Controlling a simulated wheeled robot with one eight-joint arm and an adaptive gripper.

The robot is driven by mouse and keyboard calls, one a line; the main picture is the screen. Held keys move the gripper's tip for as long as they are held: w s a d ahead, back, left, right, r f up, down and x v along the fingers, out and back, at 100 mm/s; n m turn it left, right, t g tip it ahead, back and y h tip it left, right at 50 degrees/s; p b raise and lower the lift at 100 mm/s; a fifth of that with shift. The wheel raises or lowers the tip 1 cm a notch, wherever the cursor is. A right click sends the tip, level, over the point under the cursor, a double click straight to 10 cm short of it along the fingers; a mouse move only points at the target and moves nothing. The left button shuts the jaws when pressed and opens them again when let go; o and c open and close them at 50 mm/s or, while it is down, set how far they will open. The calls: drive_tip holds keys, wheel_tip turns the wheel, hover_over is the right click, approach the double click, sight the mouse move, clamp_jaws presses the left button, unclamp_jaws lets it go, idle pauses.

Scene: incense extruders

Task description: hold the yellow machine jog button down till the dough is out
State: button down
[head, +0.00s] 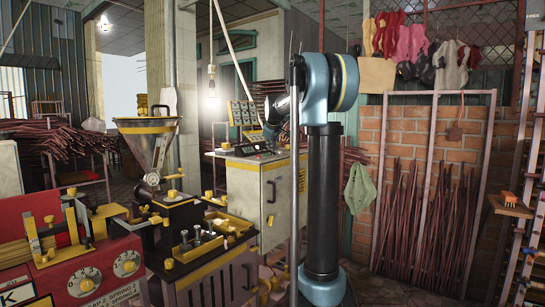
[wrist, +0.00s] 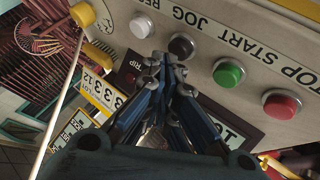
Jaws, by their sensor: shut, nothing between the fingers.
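In the wrist view a control panel (wrist: 205,25) is marked STOP, START, JOG and a cut-off label. The dark round button (wrist: 182,46) lines up with JOG; it does not look yellow. My gripper (wrist: 165,65) is shut and empty, its tips just below that button. I cannot tell whether they touch or press it. In the head view my gripper is by the panel top of a pale cabinet (head: 247,190), small and partly hidden by my arm. The machine with yellow trim (head: 185,215) and steel hopper (head: 147,147) stands left of it. I cannot make out dough.
A green button (wrist: 228,73), a red button (wrist: 282,105) and a white button (wrist: 140,24) flank the dark one. Yellow knobs (wrist: 83,14) sit at the panel's left. A red machine (head: 80,275) stands at front left; stick racks (head: 430,200) line the right wall.

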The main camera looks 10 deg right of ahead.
drive_tip(key=shift+f, duration=0.5)
idle(3.6)
drive_tip(key=shift+r, duration=0.9)
drive_tip(key=shift+r, duration=2.55)
drive_tip(key=s+f+m+g, duration=0.2)
drive_tip(key=s+f, duration=1.1)
drive_tip(key=s, duration=0.6)
drive_tip(key=s+f+m+g, duration=0.2)
drive_tip(key=s+f+m, duration=0.1)
drive_tip(key=s+f, duration=1)
drive_tip(key=s+f+m+g, duration=0.3)
drive_tip(key=s+f, duration=1.1)
drive_tip(key=s, duration=1)
drive_tip(key=shift+s+d, duration=0.3)
drive_tip(key=shift+s, duration=0.05)
